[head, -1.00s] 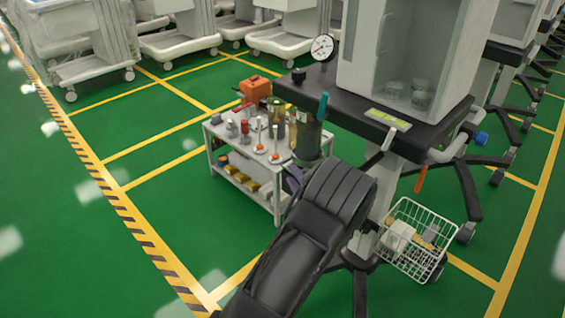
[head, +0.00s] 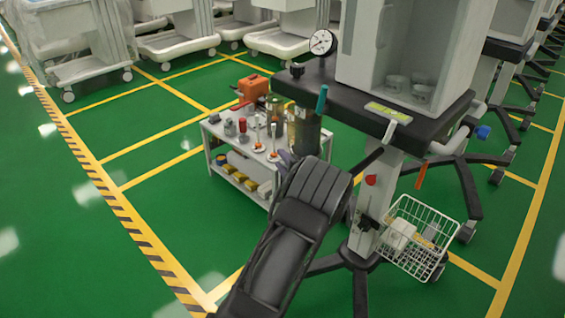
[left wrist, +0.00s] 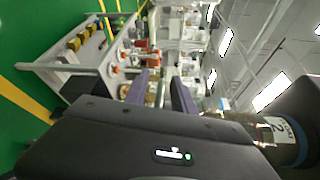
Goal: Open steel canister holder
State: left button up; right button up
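The canister holder hangs at the near left edge of the black-topped cart. It holds a dark canister (head: 304,135) with a teal lever (head: 321,99) above it. In the left wrist view the canister (left wrist: 288,136) lies at the right edge, with a white label and a brassy part. My left gripper (head: 286,160) is just below and left of the canister in the head view, partly hidden by my own black wrist. In the left wrist view its two purple fingers (left wrist: 161,90) stand apart with nothing held between them. My right gripper does not show.
A white tool trolley (head: 232,140) with bottles, tools and an orange case (head: 254,87) stands close behind my gripper. A wire basket (head: 412,238) and a red knob (head: 371,180) are on the cart's column. Green floor at left is clear.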

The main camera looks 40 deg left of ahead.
pick_arm(q)
jog(key=shift+c, duration=0.3)
jog(key=c, duration=0.6)
grip_shut()
jog(key=shift+s+d+f, duration=0.1)
jog(key=shift+d+f, duration=0.05)
jog(key=shift+f, duration=0.1)
